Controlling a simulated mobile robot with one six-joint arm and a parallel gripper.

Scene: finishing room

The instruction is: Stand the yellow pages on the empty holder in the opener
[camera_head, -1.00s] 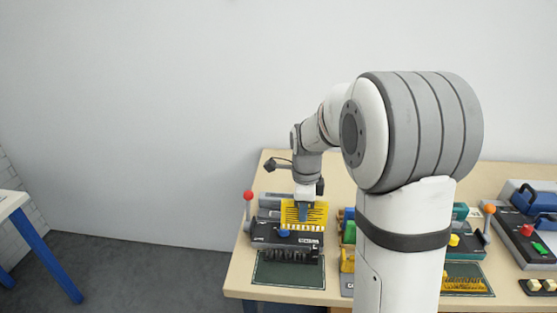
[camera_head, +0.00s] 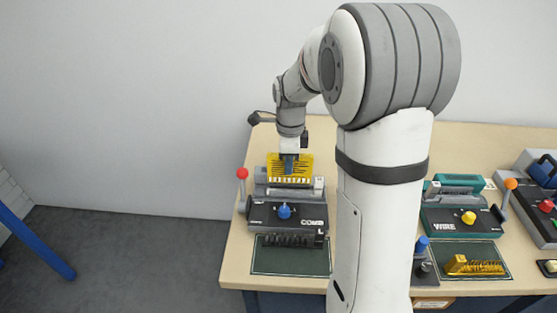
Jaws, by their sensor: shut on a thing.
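The yellow pages (camera_head: 299,171), a small sheet block with dark lines and a row of holes along its lower edge, stand upright in my gripper (camera_head: 289,166). My gripper is shut on them. They are over the back part of the dark COMB machine (camera_head: 300,215), which has a blue knob (camera_head: 284,211) and a red-balled lever (camera_head: 242,174). I cannot tell whether they touch it. A black comb holder (camera_head: 290,240) sits at the front of that machine on a green mat (camera_head: 290,263). My arm hides the middle of the table.
The green WIRE machine (camera_head: 462,217) with an orange-balled lever (camera_head: 510,184) stands to the right, a gold comb piece (camera_head: 474,265) on the mat before it. Another machine (camera_head: 544,190) is at the far right. The table's left edge is close to the COMB machine.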

